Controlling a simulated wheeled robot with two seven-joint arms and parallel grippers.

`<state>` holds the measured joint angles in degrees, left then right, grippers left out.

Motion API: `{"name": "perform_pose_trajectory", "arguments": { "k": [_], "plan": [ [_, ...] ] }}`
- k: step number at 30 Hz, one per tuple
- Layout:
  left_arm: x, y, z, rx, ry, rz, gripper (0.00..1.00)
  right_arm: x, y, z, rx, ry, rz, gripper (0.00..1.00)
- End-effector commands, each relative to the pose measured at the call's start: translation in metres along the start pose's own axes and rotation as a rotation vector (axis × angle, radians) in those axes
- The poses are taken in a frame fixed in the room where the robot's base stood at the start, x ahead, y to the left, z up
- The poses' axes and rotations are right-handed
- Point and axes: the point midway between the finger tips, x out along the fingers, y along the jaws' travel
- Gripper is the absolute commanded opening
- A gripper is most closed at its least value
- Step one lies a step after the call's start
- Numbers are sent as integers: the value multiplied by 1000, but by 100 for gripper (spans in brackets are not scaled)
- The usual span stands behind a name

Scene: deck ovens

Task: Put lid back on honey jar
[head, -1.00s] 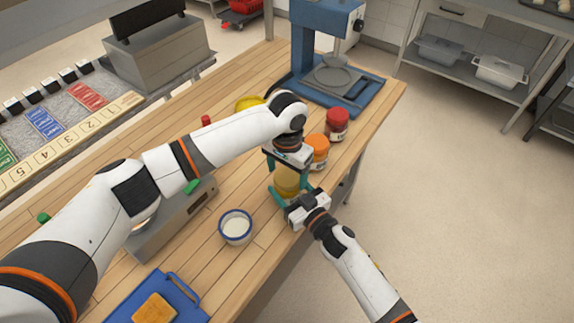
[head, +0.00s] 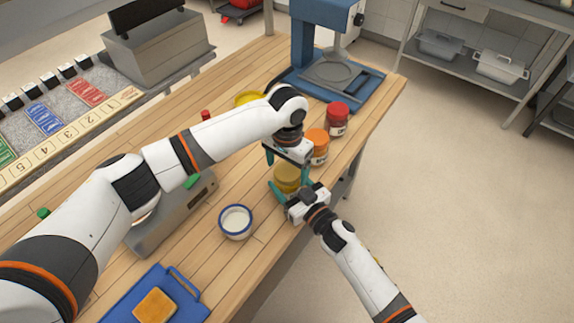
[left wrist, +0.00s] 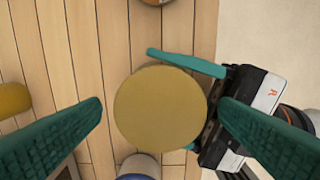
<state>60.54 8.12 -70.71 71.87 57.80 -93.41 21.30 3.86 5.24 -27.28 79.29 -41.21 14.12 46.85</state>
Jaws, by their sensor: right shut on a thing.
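The honey jar (head: 287,182) stands near the table's right edge, amber with a mustard-yellow top. In the left wrist view a flat round mustard lid (left wrist: 160,108) covers its top and looks level; whether it is fully seated I cannot tell. My right gripper (head: 281,190) is shut on the jar low down, its teal fingers around the sides; it also shows in the left wrist view (left wrist: 190,105). My left gripper (head: 288,160) is just above the jar, open, its fingers (left wrist: 160,135) apart on either side of the lid and not touching it.
An orange-lidded jar (head: 318,142) and a red-lidded jar (head: 337,119) stand close behind. A white bowl with blue rim (head: 235,222) is left of the jar. A scale (head: 165,225), a blue board (head: 185,285) and a blue machine (head: 308,40) occupy other parts of the table.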

Motion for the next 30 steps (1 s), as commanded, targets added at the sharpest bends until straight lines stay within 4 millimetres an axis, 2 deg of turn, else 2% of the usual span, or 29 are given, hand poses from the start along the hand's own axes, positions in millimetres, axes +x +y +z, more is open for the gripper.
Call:
{"name": "perform_pose_trajectory", "arguments": {
  "k": [5,8,21,25,30],
  "plan": [
    [-2,0,0,0,0,0,84,0,0,-1,0,2,0,1],
    [-9,0,1,0,-2,-1,84,0,0,-1,0,2,0,1],
    [-96,0,0,0,-3,0,84,0,0,-1,0,1,0,1],
    [-112,0,1,-1,-2,1,84,0,0,-1,0,1,0,1],
    [-120,0,0,0,0,0,84,0,0,-1,0,1,0,1]
  ]
}}
